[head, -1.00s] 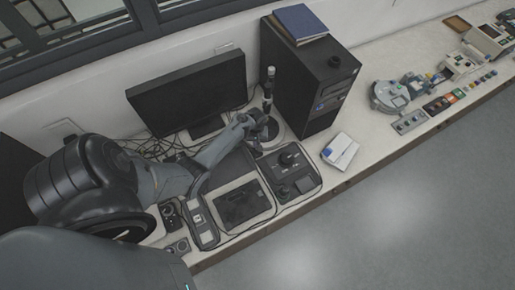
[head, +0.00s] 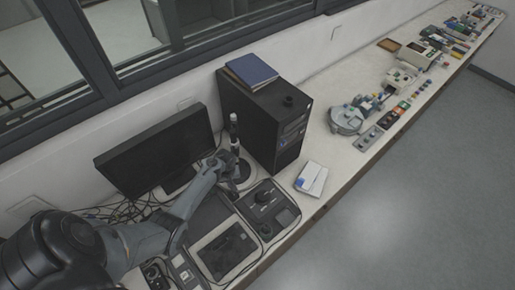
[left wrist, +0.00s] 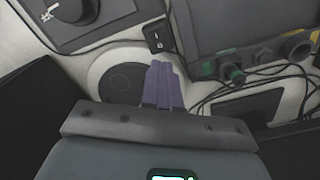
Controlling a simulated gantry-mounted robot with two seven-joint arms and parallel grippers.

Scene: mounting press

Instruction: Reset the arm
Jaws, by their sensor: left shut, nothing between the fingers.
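In the head view my left arm reaches in from the lower left, across the bench in front of the monitor (head: 155,155). My left gripper (head: 226,163) is beside an upright black-and-white stand (head: 234,135) with a round base; I cannot tell if they touch. In the left wrist view the purple fingers of my left gripper (left wrist: 162,85) are shut together and empty. They point over a white round base with a dark disc (left wrist: 122,85). My right gripper is not in view.
A black computer tower (head: 265,125) with a blue book (head: 251,70) on top stands right of the stand. Control boxes (head: 268,205) and a flat dark panel (head: 227,250) lie in front. A white box (head: 311,179) sits near the bench edge. More equipment lines the bench to the right.

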